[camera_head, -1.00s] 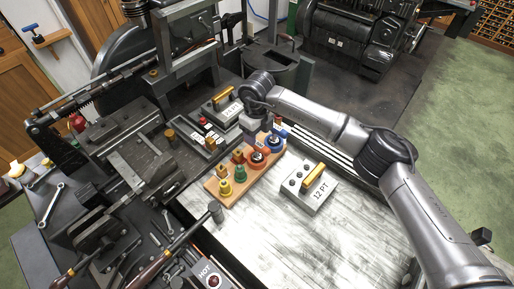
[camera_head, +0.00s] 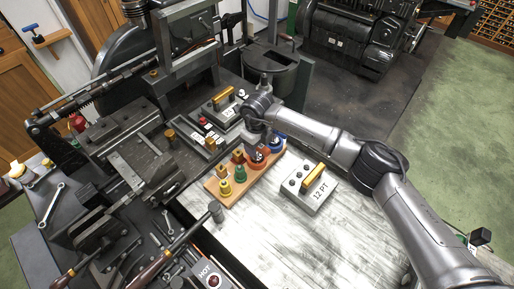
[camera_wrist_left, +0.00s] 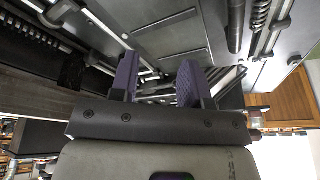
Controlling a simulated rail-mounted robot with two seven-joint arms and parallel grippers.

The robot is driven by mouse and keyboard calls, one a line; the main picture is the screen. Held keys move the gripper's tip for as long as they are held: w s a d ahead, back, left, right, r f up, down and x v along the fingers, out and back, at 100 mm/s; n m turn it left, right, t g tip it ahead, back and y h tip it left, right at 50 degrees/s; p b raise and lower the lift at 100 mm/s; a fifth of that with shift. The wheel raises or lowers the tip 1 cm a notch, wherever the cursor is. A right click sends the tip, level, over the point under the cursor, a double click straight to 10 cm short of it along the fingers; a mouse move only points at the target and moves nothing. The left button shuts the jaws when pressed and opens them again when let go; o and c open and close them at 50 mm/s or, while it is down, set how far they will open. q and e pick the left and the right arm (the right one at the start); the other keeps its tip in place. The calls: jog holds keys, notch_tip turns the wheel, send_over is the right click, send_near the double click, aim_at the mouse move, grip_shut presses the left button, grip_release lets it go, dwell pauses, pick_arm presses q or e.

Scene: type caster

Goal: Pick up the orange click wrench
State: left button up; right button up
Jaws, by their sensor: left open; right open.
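A wooden rack (camera_head: 211,186) on the pale metal table holds a row of coloured knob-like tools. The orange-red one (camera_head: 258,158), which I take for the orange click wrench, stands between a green one (camera_head: 240,174) and a blue one (camera_head: 279,147). My right gripper (camera_head: 257,148) points down at the orange-red one and hides its top. The jaws are open; I cannot tell whether the fingers are around it. In the left wrist view my left gripper (camera_wrist_left: 160,82) is open with nothing between its fingers, near dark machine parts.
A grey block marked 12 PT (camera_head: 315,196) with a yellow handle sits to the right. The dark casting machine (camera_head: 130,130) crowds the left.

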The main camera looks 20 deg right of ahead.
jog(key=shift+f, duration=0.25)
dwell(0.3)
grip_shut()
dwell(0.6)
